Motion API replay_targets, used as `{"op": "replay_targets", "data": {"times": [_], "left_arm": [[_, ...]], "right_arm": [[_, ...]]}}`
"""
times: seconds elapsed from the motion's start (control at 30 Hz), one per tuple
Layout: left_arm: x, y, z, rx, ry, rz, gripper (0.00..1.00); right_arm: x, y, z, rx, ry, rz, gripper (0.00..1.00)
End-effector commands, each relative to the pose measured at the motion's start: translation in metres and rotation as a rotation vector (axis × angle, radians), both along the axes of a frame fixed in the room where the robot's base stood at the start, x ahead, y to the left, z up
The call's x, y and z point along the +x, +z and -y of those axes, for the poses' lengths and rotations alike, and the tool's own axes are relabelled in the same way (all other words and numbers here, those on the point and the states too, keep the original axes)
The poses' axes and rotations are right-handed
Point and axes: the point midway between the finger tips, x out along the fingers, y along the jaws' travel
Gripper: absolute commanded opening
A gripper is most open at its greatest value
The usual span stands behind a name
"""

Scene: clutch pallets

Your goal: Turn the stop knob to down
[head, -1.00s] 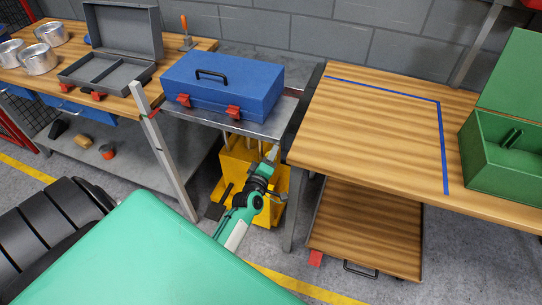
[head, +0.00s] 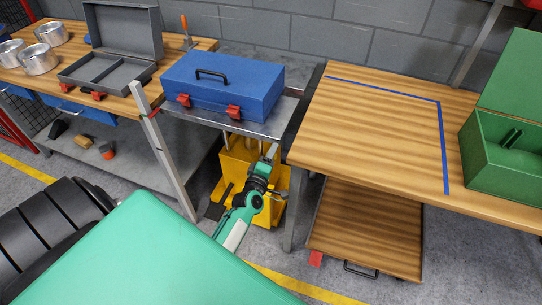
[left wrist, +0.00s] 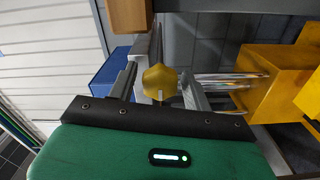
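The stop knob (left wrist: 160,79) is a yellow, lobed knob in the middle of the left wrist view. My left gripper (left wrist: 162,86) has its two grey fingers apart, one on each side of the knob; I cannot tell whether either finger touches it. In the head view my left gripper (head: 270,154) is low, in front of the yellow stand (head: 238,158) and below the edge of the metal shelf. The knob cannot be made out in the head view. My right gripper is in no view.
A blue toolbox (head: 222,83) sits on the metal shelf (head: 276,126) above my gripper. A grey post (head: 165,153) stands to the left. A wooden workbench (head: 370,127) stands to the right, with a lower wooden platform (head: 365,228) beneath it.

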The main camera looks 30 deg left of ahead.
Motion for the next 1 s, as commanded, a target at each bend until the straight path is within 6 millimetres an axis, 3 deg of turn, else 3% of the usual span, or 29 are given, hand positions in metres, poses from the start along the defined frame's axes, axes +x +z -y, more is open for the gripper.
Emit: {"op": "replay_targets", "data": {"times": [0.3,0.47,0.83,1.0], "left_arm": [[-0.001,0.0,0.0,0.001,0.0,0.0,0.57],[-0.011,-0.002,0.003,0.0,-0.001,-0.002,0.57],[-0.074,-0.003,0.018,0.0,0.0,-0.003,0.57],[-0.103,-0.003,0.025,0.001,-0.001,-0.003,0.57]], "right_arm": [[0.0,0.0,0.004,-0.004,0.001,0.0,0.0],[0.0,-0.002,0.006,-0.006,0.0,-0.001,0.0],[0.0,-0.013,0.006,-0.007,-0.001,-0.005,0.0],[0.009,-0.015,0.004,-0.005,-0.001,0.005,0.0]]}}
